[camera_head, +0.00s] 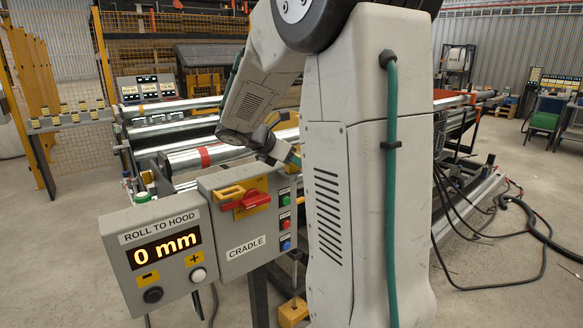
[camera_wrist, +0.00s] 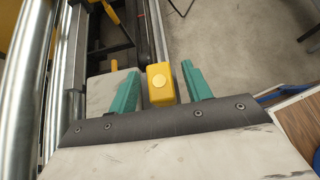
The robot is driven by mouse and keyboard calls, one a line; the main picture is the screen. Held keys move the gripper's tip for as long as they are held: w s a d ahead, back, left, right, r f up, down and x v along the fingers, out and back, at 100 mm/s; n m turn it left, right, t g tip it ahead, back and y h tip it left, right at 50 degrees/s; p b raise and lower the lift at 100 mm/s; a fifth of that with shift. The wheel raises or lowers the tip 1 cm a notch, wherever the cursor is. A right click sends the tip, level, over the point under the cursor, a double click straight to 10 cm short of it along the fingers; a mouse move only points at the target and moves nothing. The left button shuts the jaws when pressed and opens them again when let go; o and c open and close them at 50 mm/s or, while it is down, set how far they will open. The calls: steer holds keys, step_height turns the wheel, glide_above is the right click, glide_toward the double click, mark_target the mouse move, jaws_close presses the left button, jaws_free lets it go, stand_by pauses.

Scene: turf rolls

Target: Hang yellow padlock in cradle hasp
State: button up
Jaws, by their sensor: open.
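The wrist view shows a yellow block with a pale round spot, which looks like the yellow padlock (camera_wrist: 161,84). It appears in the gap between the fingers of my gripper (camera_wrist: 161,87); I cannot tell its depth, and no contact shows. My gripper is open, with two teal fingers apart. In the head view my arm mostly hides the gripper; a bit of teal shows beside the cradle box. The grey CRADLE box (camera_head: 235,232) carries a red handle (camera_head: 251,200) and a yellow fitting at its hasp area (camera_head: 229,193). The padlock's shackle cannot be made out.
A ROLL TO HOOD display box (camera_head: 159,285) reading 0 mm stands left of the cradle box. A yellow object (camera_head: 293,312) sits low beside my arm. Metal rollers (camera_head: 195,157) lie behind the boxes. Cables (camera_head: 500,225) trail over the floor at right.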

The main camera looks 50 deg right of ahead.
jaws_close()
